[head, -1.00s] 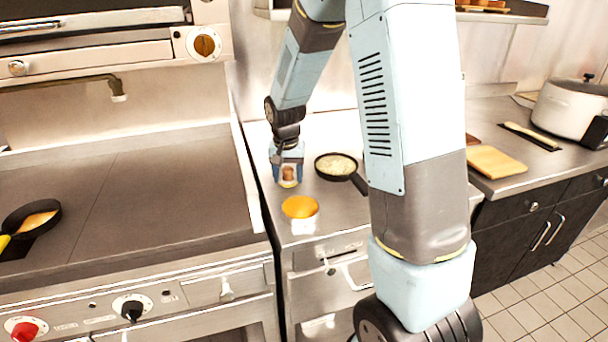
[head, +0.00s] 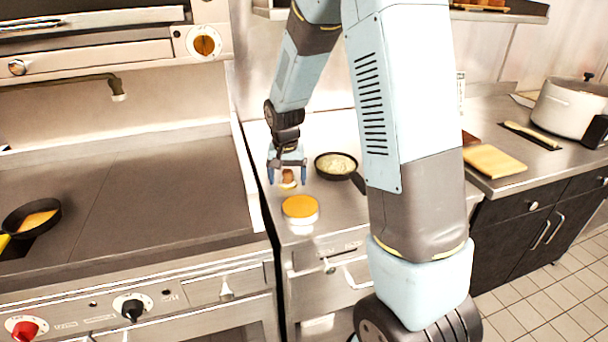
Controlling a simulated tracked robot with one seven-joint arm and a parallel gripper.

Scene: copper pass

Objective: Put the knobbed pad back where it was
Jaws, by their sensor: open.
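The knobbed pad (head: 288,177) has a brown knob and a pale, yellowish base. It sits on the steel counter (head: 330,212) between the griddle and a small black pan. My gripper (head: 288,181) is open just above and around the knob, with a blue fingertip on each side. I cannot tell whether the fingers touch it. A round orange-topped, white-sided thing (head: 300,208) stands on the counter just in front of the pad.
A small black pan (head: 336,165) with pale contents is close on the right. The griddle (head: 130,190) is left, with another black pan (head: 32,217) on it. A yellow board (head: 494,161) and white pot (head: 569,108) are on the right counter. My arm hides the middle.

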